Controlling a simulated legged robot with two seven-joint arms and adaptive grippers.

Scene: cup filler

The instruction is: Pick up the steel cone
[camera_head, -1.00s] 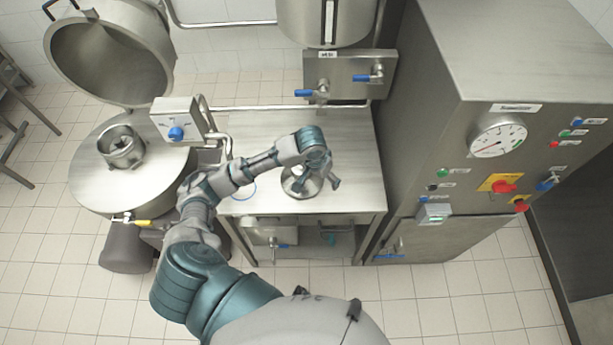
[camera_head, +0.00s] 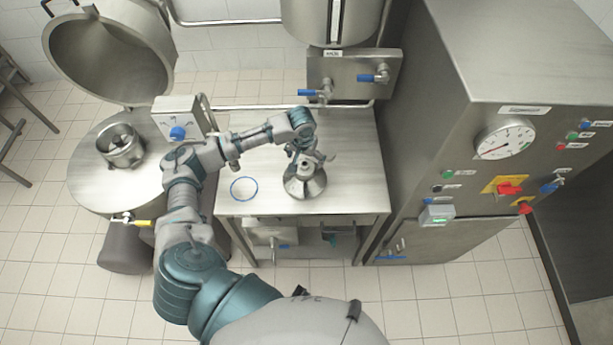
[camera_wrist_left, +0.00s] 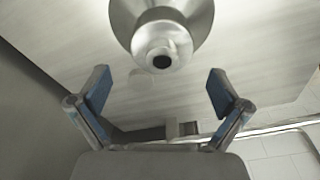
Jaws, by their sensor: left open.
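The steel cone (camera_head: 305,186) stands upright on the steel table, wide base down, with a narrow neck at its top. In the left wrist view the cone (camera_wrist_left: 163,35) shows from above at the top middle, its dark round opening facing the camera. My left gripper (camera_head: 310,157) is just behind the cone's neck in the head view. In the left wrist view my left gripper (camera_wrist_left: 160,92) is open, its blue-padded fingers wide apart with nothing between them. The cone lies beyond the fingertips, apart from them. My right gripper is not in view.
A blue ring (camera_head: 244,188) lies on the table (camera_head: 350,195) left of the cone. A tank with blue-handled taps (camera_head: 350,75) is behind. A tall steel cabinet (camera_head: 460,140) stands right. A round vessel (camera_head: 95,180) stands left. The table's right side is clear.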

